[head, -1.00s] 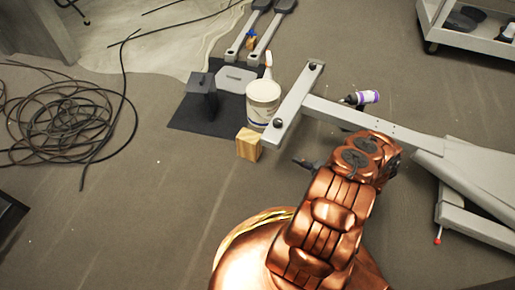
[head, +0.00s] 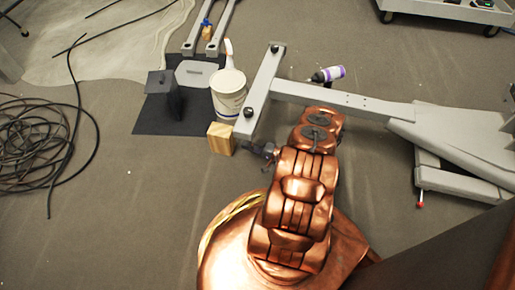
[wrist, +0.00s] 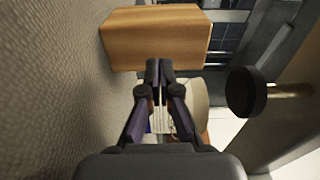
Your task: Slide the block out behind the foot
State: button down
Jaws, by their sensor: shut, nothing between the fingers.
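A light wooden block (head: 220,139) stands on the floor by the near end of the grey crossbar foot (head: 258,92). In the wrist view the block (wrist: 155,38) lies just ahead of the fingertips, across the top of the picture. My gripper (head: 268,151) is low, just right of the block in the head view. Its fingers (wrist: 159,68) are shut and empty, with tips at or very near the block's edge; contact is unclear. A round black pad (wrist: 245,92), apparently on the foot, shows right of the fingers.
A white bucket (head: 228,92) stands close behind the block, beside the foot. A black mat (head: 150,115) lies beyond to the left, with a grey pedal part on it. A purple-labelled bottle (head: 328,74) is behind the beam. Coiled cable (head: 45,150) lies left.

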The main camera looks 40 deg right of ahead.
aim_at(233, 141)
jog(key=shift+x, duration=2.1)
jog(key=shift+b+x, duration=0.45)
jog(key=shift+x, duration=1.4)
jog(key=shift+s+d, duration=0.3)
jog(key=shift+s, duration=0.2)
jog(key=v, duration=1.3)
jog(key=shift+s, duration=0.1)
